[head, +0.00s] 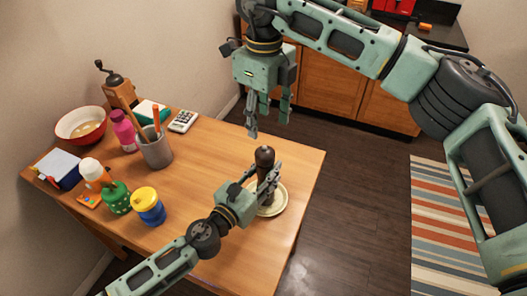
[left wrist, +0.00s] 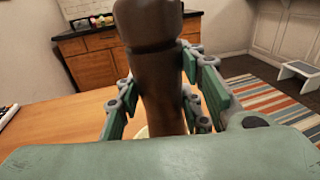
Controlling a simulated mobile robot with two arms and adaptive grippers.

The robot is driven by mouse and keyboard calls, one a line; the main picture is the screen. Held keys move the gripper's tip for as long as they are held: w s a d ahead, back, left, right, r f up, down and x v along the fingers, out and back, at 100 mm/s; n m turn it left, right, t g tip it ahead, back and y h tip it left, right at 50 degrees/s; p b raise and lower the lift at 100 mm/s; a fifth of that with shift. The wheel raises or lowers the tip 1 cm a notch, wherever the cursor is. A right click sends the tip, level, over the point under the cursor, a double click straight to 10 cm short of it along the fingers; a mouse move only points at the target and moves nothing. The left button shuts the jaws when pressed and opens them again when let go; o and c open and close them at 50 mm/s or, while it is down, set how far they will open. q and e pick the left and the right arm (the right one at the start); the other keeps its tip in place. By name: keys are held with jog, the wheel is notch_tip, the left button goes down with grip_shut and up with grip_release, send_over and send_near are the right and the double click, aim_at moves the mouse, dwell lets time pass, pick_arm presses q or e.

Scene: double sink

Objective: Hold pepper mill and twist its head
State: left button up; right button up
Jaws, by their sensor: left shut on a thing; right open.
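The dark brown pepper mill (head: 265,157) stands upright over a cream plate (head: 279,203) near the table's right edge. My left gripper (head: 268,178) is shut around the mill's body, below its head. The mill's base is mostly hidden by the gripper in the head view. My right gripper (head: 268,122) is open and empty, pointing down, and appears above and apart from the mill.
The wooden table (head: 215,165) has clear room in its middle. At its left are a red bowl (head: 80,125), a pink bottle (head: 124,130), a grey utensil cup (head: 156,152), a calculator (head: 183,121), a green dotted item (head: 117,198) and a blue-yellow jar (head: 149,206). A coffee grinder (head: 117,88) stands behind.

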aim_at(262, 151)
notch_tip(262, 151, down, 11)
jog(key=shift+f, duration=0.15)
dwell(0.4)
jog(key=c, duration=1.1)
jog(key=shift+s+a+m, duration=0.1)
jog(key=shift+a+m, duration=0.05)
jog(key=shift+m, duration=1.15)
